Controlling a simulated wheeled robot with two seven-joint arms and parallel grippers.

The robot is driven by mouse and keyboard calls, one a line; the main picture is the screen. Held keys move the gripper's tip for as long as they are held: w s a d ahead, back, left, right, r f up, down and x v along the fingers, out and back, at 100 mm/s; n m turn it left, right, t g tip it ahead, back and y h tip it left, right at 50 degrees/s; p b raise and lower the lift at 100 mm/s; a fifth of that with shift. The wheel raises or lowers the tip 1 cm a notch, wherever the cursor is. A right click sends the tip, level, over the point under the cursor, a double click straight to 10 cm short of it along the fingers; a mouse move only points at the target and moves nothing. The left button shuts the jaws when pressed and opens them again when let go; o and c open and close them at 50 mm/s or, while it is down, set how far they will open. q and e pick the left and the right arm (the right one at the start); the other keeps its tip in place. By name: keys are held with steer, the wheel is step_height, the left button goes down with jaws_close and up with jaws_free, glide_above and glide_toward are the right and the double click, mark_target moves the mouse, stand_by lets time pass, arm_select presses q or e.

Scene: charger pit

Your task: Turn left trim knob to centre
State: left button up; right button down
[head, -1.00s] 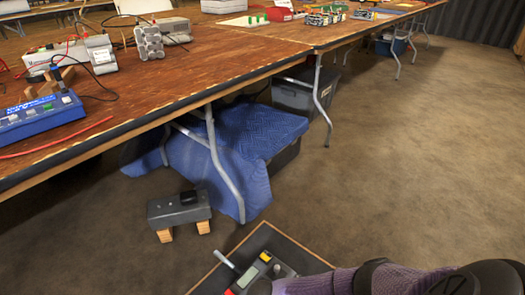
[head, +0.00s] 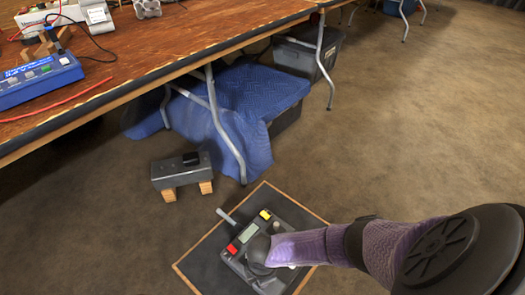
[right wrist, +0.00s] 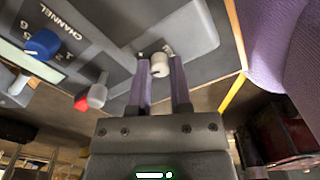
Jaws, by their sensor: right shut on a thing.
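A grey control box (head: 290,215) lies on a dark wood-edged board (head: 205,265) on the floor in the head view. It has a display (head: 248,233), a red button (head: 232,249), a yellow button (head: 265,214) and a silver lever (head: 227,217). My right gripper (right wrist: 160,85) reaches down over the box. Its two fingers are shut on a cream knob (right wrist: 160,64) in the right wrist view. My right arm hides part of the box in the head view. My left gripper is out of view.
A grey block on wooden feet (head: 180,171) stands on the floor behind the board. The wooden table (head: 160,65) runs along the back left. The carpet at the right is clear.

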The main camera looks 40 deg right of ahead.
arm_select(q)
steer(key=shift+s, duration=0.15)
arm_select(e)
steer(key=shift+n, duration=1.1)
steer(key=c, duration=0.8)
jaws_free()
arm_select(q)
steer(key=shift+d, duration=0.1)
arm_select(e)
step_height(320, 180, up, 4)
steer(key=p, duration=0.3)
steer(key=shift+w+f, duration=0.15)
arm_select(q)
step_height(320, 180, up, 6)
steer(key=p, duration=0.4)
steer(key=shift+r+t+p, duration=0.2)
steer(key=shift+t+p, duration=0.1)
steer(key=shift+p, duration=0.05)
arm_select(e)
step_height(320, 180, up, 6)
steer(key=shift+r, duration=0.1)
